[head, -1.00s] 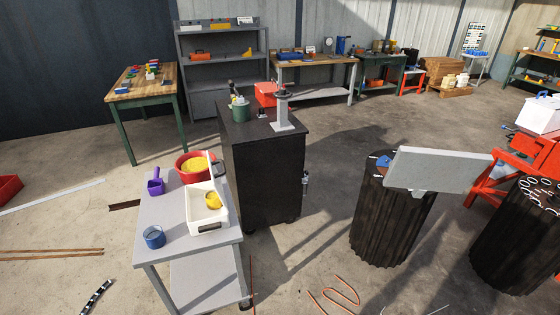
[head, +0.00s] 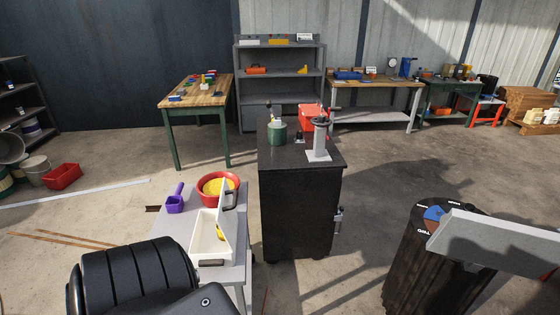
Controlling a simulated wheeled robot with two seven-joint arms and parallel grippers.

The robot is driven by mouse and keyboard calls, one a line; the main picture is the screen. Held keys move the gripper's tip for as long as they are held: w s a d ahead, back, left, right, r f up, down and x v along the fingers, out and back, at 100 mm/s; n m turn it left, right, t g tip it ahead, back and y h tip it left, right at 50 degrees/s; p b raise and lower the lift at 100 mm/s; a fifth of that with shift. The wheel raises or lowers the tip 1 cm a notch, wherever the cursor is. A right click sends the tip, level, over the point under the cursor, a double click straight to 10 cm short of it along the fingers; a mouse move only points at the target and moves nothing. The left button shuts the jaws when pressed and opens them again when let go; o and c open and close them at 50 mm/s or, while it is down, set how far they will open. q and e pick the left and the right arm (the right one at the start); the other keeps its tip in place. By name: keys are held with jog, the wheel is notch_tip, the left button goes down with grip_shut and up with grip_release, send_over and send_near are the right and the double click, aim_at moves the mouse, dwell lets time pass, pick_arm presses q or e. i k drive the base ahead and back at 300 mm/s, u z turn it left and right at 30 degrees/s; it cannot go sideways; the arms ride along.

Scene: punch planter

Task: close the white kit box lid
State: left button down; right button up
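In the head view a white kit box (head: 205,236) stands on a small grey table (head: 172,222) at the lower left. Its lid (head: 227,222) stands up, roughly vertical, along the box's right side, so the box is open. A dark handle shows on the lid and another on the front of the box. Something yellow shows inside, partly hidden by the lid. A black rounded arm part of mine covers the front of the table. Neither of my grippers is in view.
A red bowl with yellow contents (head: 236,189) and a purple scoop (head: 175,203) sit behind the box. A black cabinet (head: 300,207) stands close to the table's right. A dark fluted drum (head: 415,262) with a grey panel (head: 495,243) stands at the lower right. Floor between is clear.

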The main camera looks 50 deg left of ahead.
aim_at(226, 215)
jog(key=u, duration=0.45)
jog(key=i, duration=0.95)
jog(key=u, duration=0.85)
